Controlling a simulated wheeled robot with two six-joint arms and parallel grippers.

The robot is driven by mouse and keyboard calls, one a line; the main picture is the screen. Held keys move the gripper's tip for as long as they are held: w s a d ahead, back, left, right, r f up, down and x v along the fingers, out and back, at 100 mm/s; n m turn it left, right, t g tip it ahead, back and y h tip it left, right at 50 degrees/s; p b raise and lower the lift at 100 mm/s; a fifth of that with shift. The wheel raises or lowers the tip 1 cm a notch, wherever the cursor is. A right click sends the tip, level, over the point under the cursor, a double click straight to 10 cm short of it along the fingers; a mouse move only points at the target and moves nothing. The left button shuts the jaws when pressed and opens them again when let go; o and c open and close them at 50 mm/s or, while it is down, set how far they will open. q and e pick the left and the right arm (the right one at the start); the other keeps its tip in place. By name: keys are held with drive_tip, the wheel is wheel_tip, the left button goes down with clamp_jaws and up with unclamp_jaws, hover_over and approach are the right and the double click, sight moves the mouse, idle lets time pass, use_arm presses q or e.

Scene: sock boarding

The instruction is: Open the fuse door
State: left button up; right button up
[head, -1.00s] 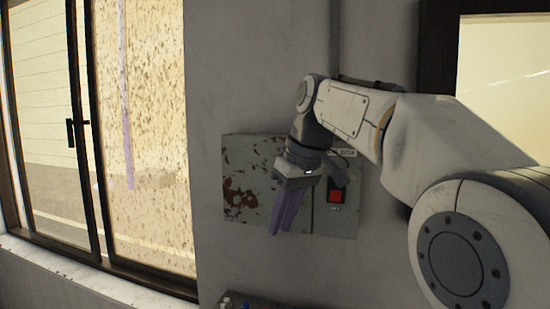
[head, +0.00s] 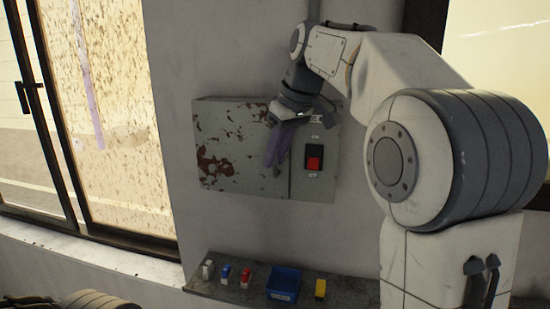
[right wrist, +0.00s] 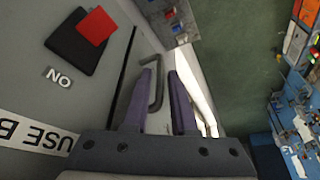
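The grey fuse box hangs on the wall in the head view. Its rust-spotted door (head: 232,150) is the left part and looks shut or nearly so. A narrow right panel (head: 325,185) carries a red and black switch (head: 314,158). My right gripper (head: 273,160) is at the door's right edge, purple fingers tilted down. In the right wrist view, its fingers (right wrist: 162,98) are apart, with the door's bent grey handle (right wrist: 154,82) between them, nearer the left finger. I cannot tell whether they touch. My left gripper is not in view.
A shelf (head: 225,293) below the box holds small coloured pieces and a blue bin (head: 284,283). A window (head: 110,120) with a dark frame is at the left. The wall around the box is clear. The right wrist view shows a cluttered blue area (right wrist: 297,125) at the far right.

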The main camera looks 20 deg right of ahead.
drive_tip(key=shift+w+f, duration=0.15)
drive_tip(key=shift+f, duration=0.3)
drive_tip(key=shift+c, duration=0.3)
clamp_jaws()
idle(0.9)
